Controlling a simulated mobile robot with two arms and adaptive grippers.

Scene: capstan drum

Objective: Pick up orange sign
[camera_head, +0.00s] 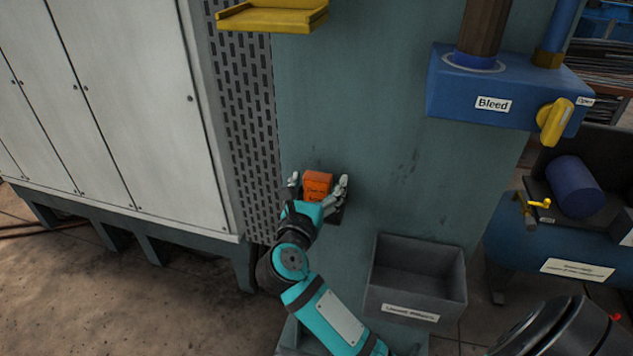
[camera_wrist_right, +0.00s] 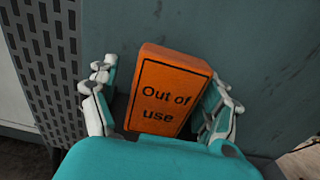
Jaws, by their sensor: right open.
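The orange sign (camera_head: 317,185) is a small block at the teal wall, in the middle of the head view. In the right wrist view the orange sign (camera_wrist_right: 166,90) reads "Out of use" and tilts slightly. My right gripper (camera_head: 318,184) is open, with one finger on each side of the sign. In the right wrist view the gripper's fingers (camera_wrist_right: 162,92) flank the sign; whether they touch it is unclear. A dark part behind the sign is mostly hidden. My left gripper is not in view.
A grey bin (camera_head: 416,283) with a label sits low, right of the sign. A blue block marked Bleed (camera_head: 450,85) with a yellow valve handle (camera_head: 555,122) is at upper right. A yellow ledge (camera_head: 272,18) juts out above. Grey cabinets (camera_head: 130,110) stand at left.

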